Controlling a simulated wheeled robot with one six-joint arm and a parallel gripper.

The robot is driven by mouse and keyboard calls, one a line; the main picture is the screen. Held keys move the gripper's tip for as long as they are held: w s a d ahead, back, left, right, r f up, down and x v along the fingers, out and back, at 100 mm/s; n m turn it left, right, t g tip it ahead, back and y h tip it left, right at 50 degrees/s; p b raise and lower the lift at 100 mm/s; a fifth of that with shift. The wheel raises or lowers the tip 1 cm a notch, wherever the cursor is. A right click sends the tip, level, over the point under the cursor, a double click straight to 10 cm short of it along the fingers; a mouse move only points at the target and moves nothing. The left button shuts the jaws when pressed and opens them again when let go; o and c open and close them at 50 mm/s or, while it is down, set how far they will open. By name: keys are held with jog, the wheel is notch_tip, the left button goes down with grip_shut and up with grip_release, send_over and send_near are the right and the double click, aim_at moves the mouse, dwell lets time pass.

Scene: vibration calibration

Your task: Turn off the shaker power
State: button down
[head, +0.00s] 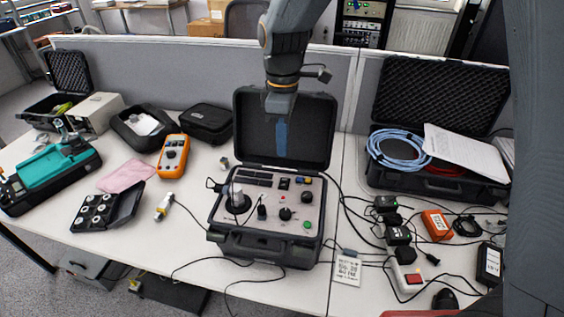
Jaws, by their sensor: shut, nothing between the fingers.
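The shaker (317,233) is an open black case with a grey control panel, near the middle of the table. Which control is the power switch is too small to tell. The foam-lined lid (315,130) stands upright behind the panel. My gripper (281,148) hangs above the panel, in front of the lid. Its bluish fingers point down, shut and empty, apart from the panel.
A white power strip with a red switch (414,279) lies at right, among black adapters and cables. An open case (450,187) with blue cable stands behind. An orange multimeter (173,156) and pink cloth (126,175) lie left. Cables cross the front of the table.

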jog(key=shift+r+b, duration=0.3)
jog(key=shift+r, duration=1.55)
jog(key=s+d+f+m, duration=0.3)
jog(key=s+d+m, duration=0.1)
jog(key=d, duration=0.3)
jog(key=s+d+f+m+t+b, duration=0.1)
jog(key=s+d+f+m, duration=0.2)
jog(key=d+m, duration=0.4)
jog(key=s+d+f+m+b, duration=0.1)
jog(key=s+d+f+m, duration=0.2)
jog(key=d, duration=0.5)
jog(key=shift+s+m+t, duration=0.3)
jog(key=shift+s+m, duration=0.6)
jog(key=shift+m, duration=0.3)
